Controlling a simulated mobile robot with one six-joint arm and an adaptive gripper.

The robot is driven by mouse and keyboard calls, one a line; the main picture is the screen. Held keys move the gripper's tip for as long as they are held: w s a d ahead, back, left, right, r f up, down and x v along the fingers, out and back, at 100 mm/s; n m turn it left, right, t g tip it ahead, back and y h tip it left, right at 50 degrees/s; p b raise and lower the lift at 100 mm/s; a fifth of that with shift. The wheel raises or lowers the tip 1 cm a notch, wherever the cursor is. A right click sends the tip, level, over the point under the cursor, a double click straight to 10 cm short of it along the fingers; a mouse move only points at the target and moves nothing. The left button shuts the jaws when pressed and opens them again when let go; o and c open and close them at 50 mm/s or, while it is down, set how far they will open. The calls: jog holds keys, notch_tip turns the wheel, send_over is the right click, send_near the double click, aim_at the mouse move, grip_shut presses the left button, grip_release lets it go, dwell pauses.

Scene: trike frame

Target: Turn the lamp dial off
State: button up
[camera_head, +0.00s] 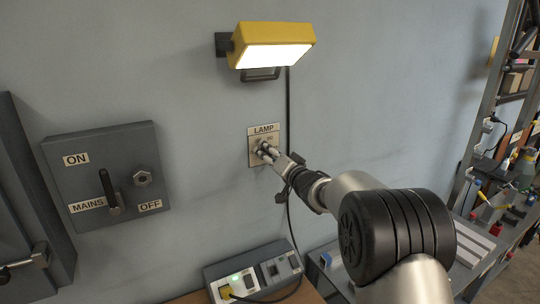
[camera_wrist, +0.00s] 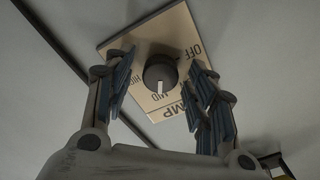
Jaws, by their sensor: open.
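The lamp dial (camera_wrist: 160,74) is a round dark grey knob on a beige plate (camera_wrist: 152,32) marked OFF, MID and HIGH. A pale mark on the knob points towards MID. The same plate, labelled LAMP, is on the wall in the head view (camera_head: 264,129). My gripper (camera_head: 266,151) is at the plate and hides the dial there. In the wrist view my gripper (camera_wrist: 165,72) is open, with blue-padded fingers on either side of the dial and gaps between. The yellow lamp (camera_head: 274,40) above is lit.
A grey MAINS switch box (camera_head: 105,175) with a black lever is on the wall to the left. A black cable (camera_head: 288,105) runs down from the lamp beside the plate. A socket unit (camera_head: 253,272) sits below. Shelving with tools (camera_head: 490,110) stands at the right.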

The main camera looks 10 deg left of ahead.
jog(key=shift+c, duration=0.5)
jog(key=c, duration=1)
